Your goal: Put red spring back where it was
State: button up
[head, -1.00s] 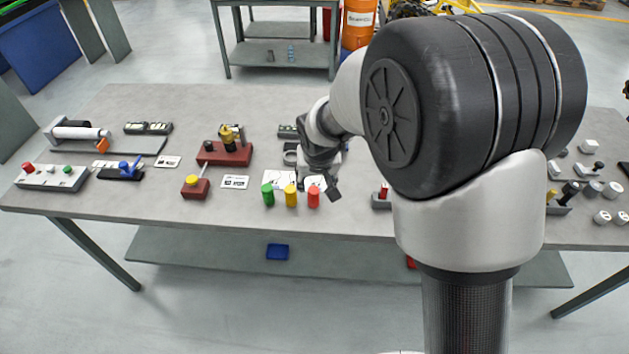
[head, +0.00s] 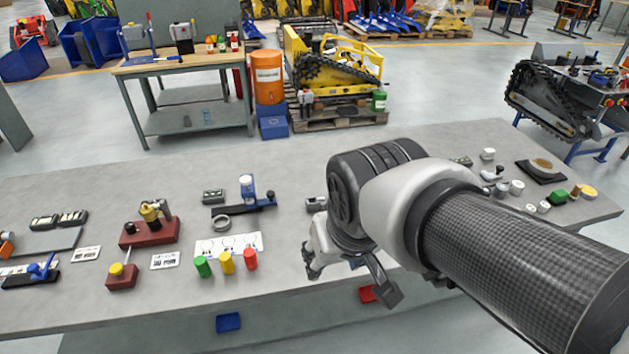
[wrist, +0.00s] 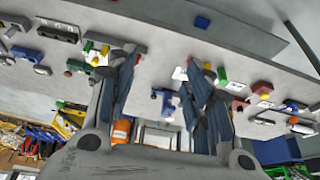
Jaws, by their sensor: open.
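I see no clear coils; the red piece (head: 250,259) looks like a short cylinder and is likely the red spring. It stands at the right end of a row with a yellow piece (head: 227,262) and a green piece (head: 203,266), at the front edge of a white card with ring outlines (head: 229,241). My gripper (head: 347,272) is open, right of the row and apart from it, with nothing visible between its fingers. In the wrist view, my open fingers (wrist: 164,68) frame the tabletop, and the red piece (wrist: 207,66) shows beside the right finger.
Left of the card are a red-brown block with a brass fitting (head: 150,232) and a smaller red block with a yellow knob (head: 122,276). Behind stand a blue holder (head: 246,202) and a grey ring (head: 221,222). Small parts (head: 517,187) lie at the right.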

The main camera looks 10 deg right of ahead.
jog(key=s+d, duration=0.2)
jog(key=s, duration=0.7)
dwell(0.9)
